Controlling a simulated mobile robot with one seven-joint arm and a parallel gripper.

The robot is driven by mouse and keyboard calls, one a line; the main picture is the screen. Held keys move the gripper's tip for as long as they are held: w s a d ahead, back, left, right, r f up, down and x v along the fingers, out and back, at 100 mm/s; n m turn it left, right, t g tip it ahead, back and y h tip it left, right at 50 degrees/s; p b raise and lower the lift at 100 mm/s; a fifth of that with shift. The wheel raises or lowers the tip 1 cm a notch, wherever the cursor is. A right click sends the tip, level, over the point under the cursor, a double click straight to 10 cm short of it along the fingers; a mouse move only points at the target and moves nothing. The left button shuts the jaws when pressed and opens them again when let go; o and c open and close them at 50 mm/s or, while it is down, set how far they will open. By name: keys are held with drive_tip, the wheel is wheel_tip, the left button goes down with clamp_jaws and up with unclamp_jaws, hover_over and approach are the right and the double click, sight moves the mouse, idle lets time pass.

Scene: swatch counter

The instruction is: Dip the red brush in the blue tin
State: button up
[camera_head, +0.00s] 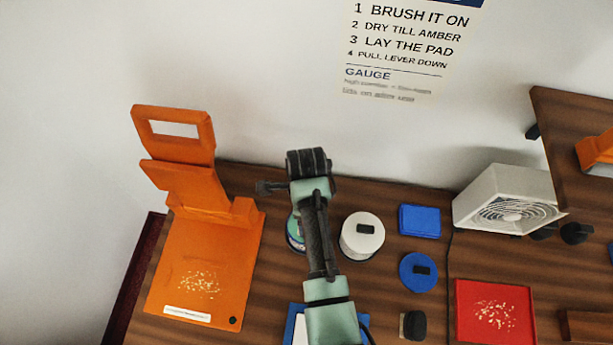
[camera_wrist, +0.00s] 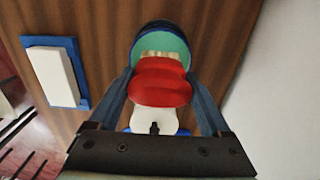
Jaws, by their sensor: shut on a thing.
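My gripper (camera_wrist: 160,85) is shut on the red brush (camera_wrist: 160,84), whose pale bristles point away from the jaws in the wrist view. The blue tin (camera_wrist: 160,33) has a teal inside and lies right at the bristle tips. I cannot tell whether the bristles touch its contents. In the head view the blue tin (camera_head: 292,231) is partly hidden behind my arm, and the brush is hidden there.
A white tin (camera_head: 360,237) with a dark knob stands right of the blue tin. A blue tray (camera_wrist: 79,48) with a white pad lies in front. An orange press (camera_head: 165,270) stands left.

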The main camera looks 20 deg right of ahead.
drive_tip(key=shift+f, duration=0.6)
idle(1.6)
drive_tip(key=shift+r, duration=0.1)
wheel_tip(320, 180, up, 7)
drive_tip(key=p, duration=0.7)
idle(0.8)
